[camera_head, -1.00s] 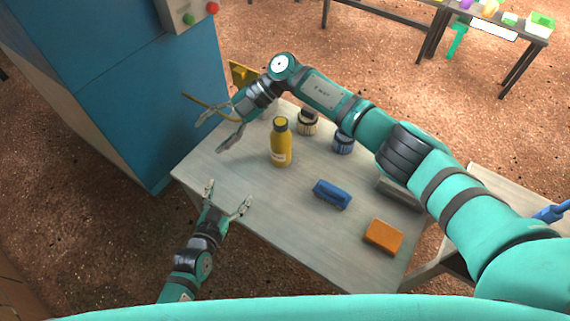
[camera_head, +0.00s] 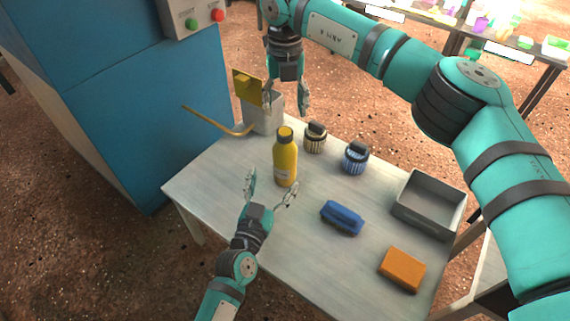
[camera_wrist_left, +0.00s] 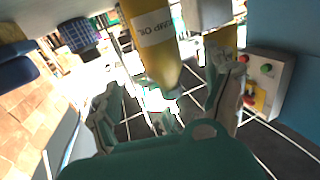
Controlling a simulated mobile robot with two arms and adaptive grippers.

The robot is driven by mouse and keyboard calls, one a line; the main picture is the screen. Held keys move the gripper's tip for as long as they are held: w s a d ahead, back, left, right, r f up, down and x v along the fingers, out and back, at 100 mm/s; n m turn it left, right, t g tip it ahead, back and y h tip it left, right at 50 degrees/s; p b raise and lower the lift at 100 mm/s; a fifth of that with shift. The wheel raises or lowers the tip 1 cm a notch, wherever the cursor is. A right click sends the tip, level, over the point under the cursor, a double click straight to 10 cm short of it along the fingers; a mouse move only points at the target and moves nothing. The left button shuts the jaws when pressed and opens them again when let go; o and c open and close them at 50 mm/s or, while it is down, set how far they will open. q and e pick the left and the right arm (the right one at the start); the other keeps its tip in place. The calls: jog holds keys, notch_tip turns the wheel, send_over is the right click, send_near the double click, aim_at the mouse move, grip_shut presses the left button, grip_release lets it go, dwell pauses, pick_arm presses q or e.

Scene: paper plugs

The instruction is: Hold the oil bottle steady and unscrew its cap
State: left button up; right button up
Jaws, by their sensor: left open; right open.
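My right gripper (camera_head: 286,100) is open and empty, pointing down above the back of the table, behind and higher than the cap.
Two brushes, one tan (camera_head: 315,138) and one blue (camera_head: 355,157), stand right of the bottle. A blue brush (camera_head: 342,217), an orange sponge (camera_head: 401,269) and a grey tray (camera_head: 425,230) lie further right. A grey container (camera_head: 262,122) stands behind. The table's left front is clear.

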aim_at(281, 164)
pick_arm(q)
jog(key=x, duration=0.9)
jog(key=shift+w+d, duration=0.1)
jog(key=shift+w, duration=0.2)
grip_shut()
